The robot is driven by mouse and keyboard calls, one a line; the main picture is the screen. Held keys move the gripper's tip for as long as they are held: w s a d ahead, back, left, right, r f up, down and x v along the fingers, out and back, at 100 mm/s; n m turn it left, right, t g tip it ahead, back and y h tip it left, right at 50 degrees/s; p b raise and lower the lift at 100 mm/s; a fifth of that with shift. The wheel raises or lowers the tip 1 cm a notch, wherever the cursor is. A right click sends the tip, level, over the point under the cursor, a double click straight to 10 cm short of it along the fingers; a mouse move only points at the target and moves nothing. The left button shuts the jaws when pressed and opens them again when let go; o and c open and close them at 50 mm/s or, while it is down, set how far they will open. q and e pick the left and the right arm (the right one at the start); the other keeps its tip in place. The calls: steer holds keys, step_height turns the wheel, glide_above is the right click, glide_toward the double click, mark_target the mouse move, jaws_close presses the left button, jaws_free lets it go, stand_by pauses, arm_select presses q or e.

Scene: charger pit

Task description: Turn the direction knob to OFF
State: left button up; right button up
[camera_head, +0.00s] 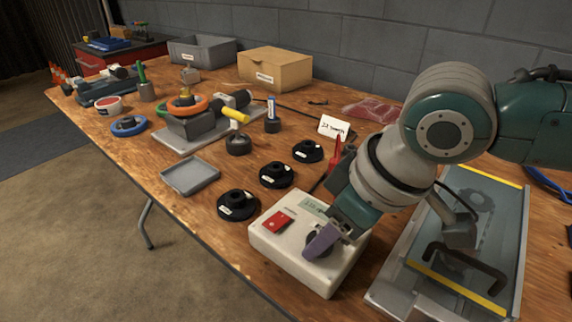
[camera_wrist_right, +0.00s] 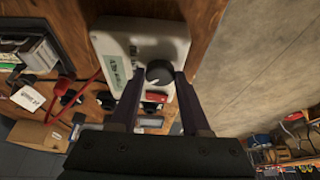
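A white control box (camera_head: 290,258) sits near the front edge of the wooden table in the head view. It carries a red switch (camera_head: 278,222) and a small greenish display (camera_head: 314,205). The box also shows in the right wrist view (camera_wrist_right: 115,45), with its dark round knob (camera_wrist_right: 159,72) facing me. My right gripper (camera_wrist_right: 162,76) has its two purple fingers on either side of the knob, open; I cannot tell whether they touch it. In the head view my right gripper (camera_head: 324,240) hides most of the knob. The knob's labels are not readable. My left gripper is not in view.
Several black round pieces (camera_head: 276,175) lie left of and behind the box. A grey tray (camera_head: 190,176) is further left. A clear-covered case with yellow edges (camera_head: 470,232) stands close on the right. A white card (camera_head: 333,127) stands behind.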

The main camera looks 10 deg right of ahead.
jaws_close()
steer(key=shift+r+m+p, duration=0.15)
steer(key=shift+m+p, duration=0.15)
steer(key=shift+p, duration=0.25)
steer(key=m+p, duration=0.1)
steer(key=p, duration=0.1)
steer(key=m+h+p, duration=0.1)
steer(key=m+p, duration=0.2)
steer(key=shift+s+a+r+t+h+p, duration=0.1)
steer(key=shift+s+a+t+h+p, duration=0.1)
steer(key=shift+a+t+h+p, duration=0.15)
steer(key=shift+m+h+p, duration=0.35)
steer(key=shift+m+p, duration=0.35)
steer(key=shift+m, duration=0.5)
steer(key=shift+f+m+h+p, duration=0.25)
steer(key=shift+m+h+p, duration=0.15)
steer(key=shift+m, duration=0.5)
